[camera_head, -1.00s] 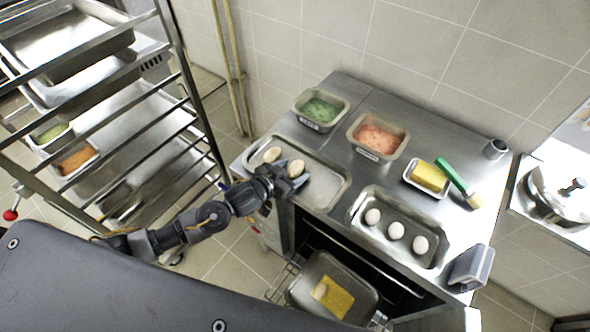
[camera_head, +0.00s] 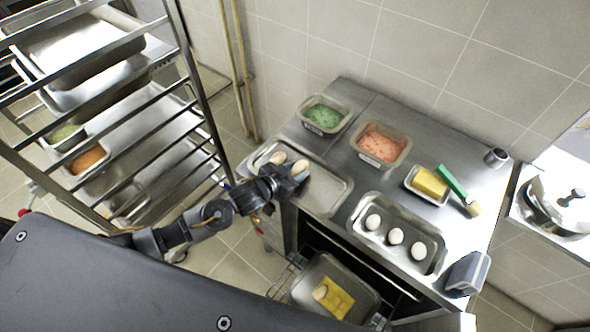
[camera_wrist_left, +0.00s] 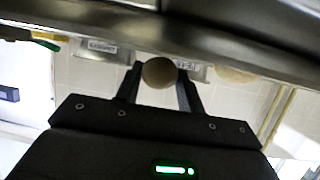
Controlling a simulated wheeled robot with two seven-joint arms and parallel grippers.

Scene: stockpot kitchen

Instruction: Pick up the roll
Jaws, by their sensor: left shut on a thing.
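My left gripper (camera_head: 293,178) is over the left part of a shallow steel tray (camera_head: 330,203) on the counter. It is shut on a pale, rounded roll (camera_head: 300,167). In the left wrist view this roll (camera_wrist_left: 159,73) sits between the two dark fingers. A second pale roll (camera_head: 278,158) lies in the tray just left of it, and it also shows in the left wrist view (camera_wrist_left: 235,74). I cannot tell whether the held roll is clear of the tray. My right gripper is not in view.
A deeper tray with white, egg-shaped pieces (camera_head: 396,236) stands to the right. Behind are a green-filled pan (camera_head: 324,116), a pink-filled pan (camera_head: 381,145) and a yellow block (camera_head: 430,183) with a green-handled brush (camera_head: 453,183). A rack (camera_head: 190,95) stands left.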

